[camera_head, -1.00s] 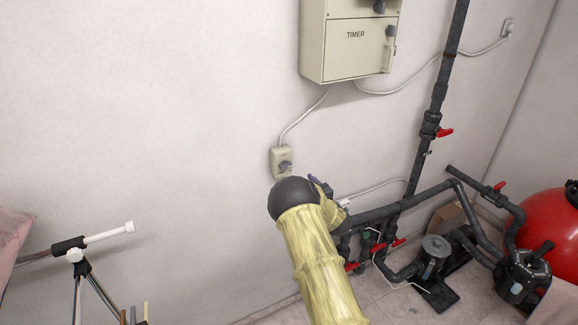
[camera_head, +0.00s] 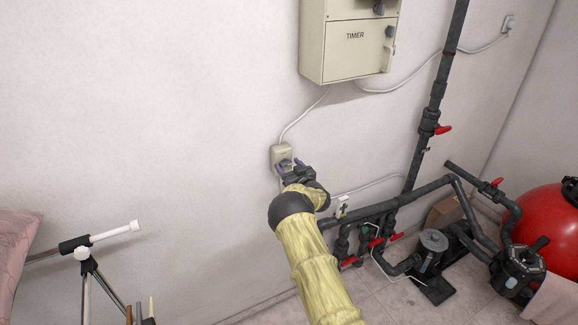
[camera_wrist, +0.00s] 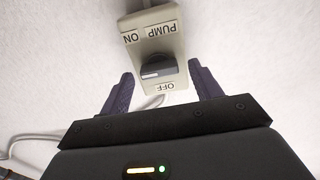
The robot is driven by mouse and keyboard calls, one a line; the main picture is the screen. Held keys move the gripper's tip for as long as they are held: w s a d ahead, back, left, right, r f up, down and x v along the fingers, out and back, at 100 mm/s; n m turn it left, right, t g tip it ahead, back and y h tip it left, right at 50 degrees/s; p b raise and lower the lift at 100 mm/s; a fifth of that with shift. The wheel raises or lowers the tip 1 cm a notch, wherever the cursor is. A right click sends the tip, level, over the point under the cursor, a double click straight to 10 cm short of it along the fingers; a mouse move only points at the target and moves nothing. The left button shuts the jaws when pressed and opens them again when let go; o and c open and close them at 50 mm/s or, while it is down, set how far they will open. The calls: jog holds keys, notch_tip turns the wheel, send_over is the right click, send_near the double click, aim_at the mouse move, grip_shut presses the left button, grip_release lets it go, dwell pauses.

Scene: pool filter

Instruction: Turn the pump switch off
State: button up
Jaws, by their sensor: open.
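The pump switch (camera_head: 281,153) is a small beige box on the wall below the timer cabinet. In the wrist view its box (camera_wrist: 170,30) appears upside down, with PUMP and ON labels at the top and OFF at the bottom. Its dark knob (camera_wrist: 158,67) has a white mark on its face; I cannot tell for sure which label it points at. My gripper (camera_head: 290,165) is at the switch, and its lower part is hidden behind it in the head view. In the wrist view my open gripper (camera_wrist: 161,70) has one finger on each side of the knob, apart from it.
The beige timer cabinet (camera_head: 345,50) hangs above, with a cable (camera_head: 303,117) running down to the switch. Dark pipes (camera_head: 385,205) with red valve handles, a pump (camera_head: 432,245) and a red tank (camera_head: 548,220) stand at the right. A tripod-like stand (camera_head: 85,262) is at lower left.

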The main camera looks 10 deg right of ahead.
jog(key=c, duration=1)
